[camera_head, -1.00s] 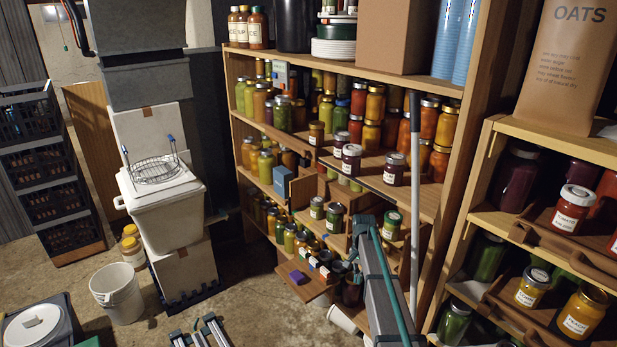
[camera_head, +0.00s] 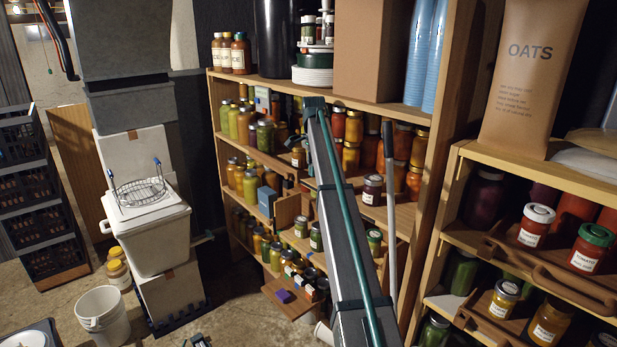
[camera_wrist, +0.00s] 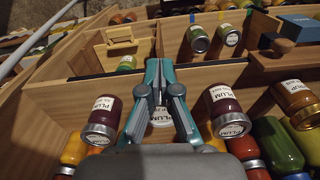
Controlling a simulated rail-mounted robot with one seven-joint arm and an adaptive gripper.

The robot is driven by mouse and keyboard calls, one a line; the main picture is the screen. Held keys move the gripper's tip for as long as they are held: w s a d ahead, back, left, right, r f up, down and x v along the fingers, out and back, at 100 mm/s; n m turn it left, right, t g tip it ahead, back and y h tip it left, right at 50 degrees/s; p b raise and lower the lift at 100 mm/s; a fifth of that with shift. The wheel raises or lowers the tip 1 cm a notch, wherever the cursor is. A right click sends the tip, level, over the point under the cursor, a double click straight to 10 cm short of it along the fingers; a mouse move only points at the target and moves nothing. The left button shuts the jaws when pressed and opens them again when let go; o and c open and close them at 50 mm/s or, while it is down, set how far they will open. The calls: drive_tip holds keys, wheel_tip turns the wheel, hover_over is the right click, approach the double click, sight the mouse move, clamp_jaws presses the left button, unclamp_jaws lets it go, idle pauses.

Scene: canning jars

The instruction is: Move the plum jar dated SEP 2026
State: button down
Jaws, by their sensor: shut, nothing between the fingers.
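In the wrist view, my gripper (camera_wrist: 160,72) is shut and empty, its fingertips over the wooden shelf between two dark plum jars. The left plum jar (camera_wrist: 106,112) and the right plum jar (camera_wrist: 222,104) both have white PLUM labels and light lids. Their small date lines are too small to read for sure. Another light lid (camera_wrist: 161,117) shows between the fingers, its jar mostly hidden by them. In the head view, a dark plum jar (camera_head: 372,190) stands on the middle shelf, right of my arm. My arm hides the neighbouring jars and the gripper there.
An amber syrup jar (camera_wrist: 296,103) stands right of the right plum jar. Several coloured jars crowd the near side. Beyond a wooden rail are jars with green contents (camera_wrist: 198,40) and a blue box (camera_wrist: 298,28). A pale upright pole (camera_head: 390,215) stands before the shelving.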

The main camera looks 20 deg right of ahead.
drive_tip(key=d+f+p, duration=0.4)
drive_tip(key=f, duration=0.5)
drive_tip(key=shift+w+p, duration=0.4)
drive_tip(key=shift+w, duration=0.05)
drive_tip(key=shift+f, duration=0.1)
